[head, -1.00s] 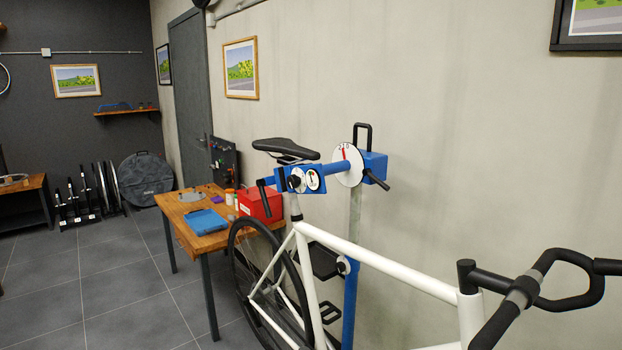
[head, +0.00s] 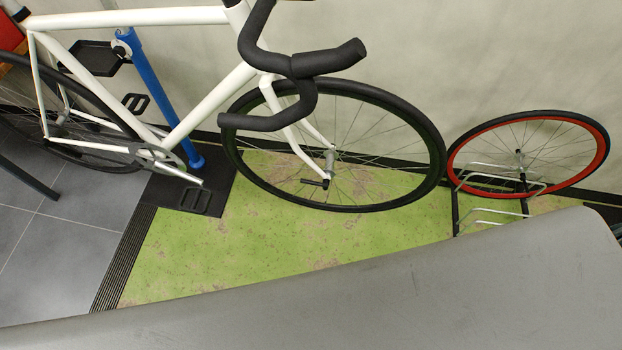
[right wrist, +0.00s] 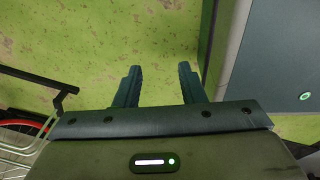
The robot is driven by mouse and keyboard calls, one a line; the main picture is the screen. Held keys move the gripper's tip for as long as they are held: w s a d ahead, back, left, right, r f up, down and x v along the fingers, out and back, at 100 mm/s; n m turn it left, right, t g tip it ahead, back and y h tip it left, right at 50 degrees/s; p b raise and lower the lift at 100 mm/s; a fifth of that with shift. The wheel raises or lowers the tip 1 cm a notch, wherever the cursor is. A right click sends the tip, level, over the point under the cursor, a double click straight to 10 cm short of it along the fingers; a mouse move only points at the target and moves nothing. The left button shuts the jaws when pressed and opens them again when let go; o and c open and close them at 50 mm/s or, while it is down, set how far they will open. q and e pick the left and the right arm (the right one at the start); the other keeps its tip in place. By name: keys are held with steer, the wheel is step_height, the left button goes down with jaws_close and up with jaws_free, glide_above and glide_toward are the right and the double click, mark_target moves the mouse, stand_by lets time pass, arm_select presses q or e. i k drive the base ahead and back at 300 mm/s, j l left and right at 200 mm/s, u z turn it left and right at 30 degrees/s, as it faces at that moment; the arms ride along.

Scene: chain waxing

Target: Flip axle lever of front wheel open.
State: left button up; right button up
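The front wheel (head: 436,150) of the white bicycle stands in the middle of the head view, held in the white fork (head: 281,118). A small black axle lever (head: 316,183) shows at the near side of its hub (head: 330,160). It is too small to tell whether it is open or closed. My right gripper (right wrist: 158,85) shows in the right wrist view, fingers apart, with nothing between them but green floor behind. It does not show in the head view. The bicycle's front wheel does not show in the right wrist view. My left gripper is in neither view.
Black drop handlebars (head: 290,66) overhang the wheel's left part. A wheel with a red rim (head: 598,151) stands in a rack (head: 455,212) to the right, close to the front wheel. A blue repair stand (head: 160,95) is at left. Green floor (head: 240,245) is clear before the wheel.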

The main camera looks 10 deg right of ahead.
mark_target(325, 185)
steer(key=z, duration=0.4)
steer(key=i+j+z, duration=0.1)
steer(key=j+z, duration=0.35)
steer(key=j, duration=0.2)
steer(key=j+z, duration=0.5)
steer(key=j, duration=0.7)
steer(key=k+j, duration=0.15)
steer(key=j, duration=0.4)
steer(key=z, duration=0.05)
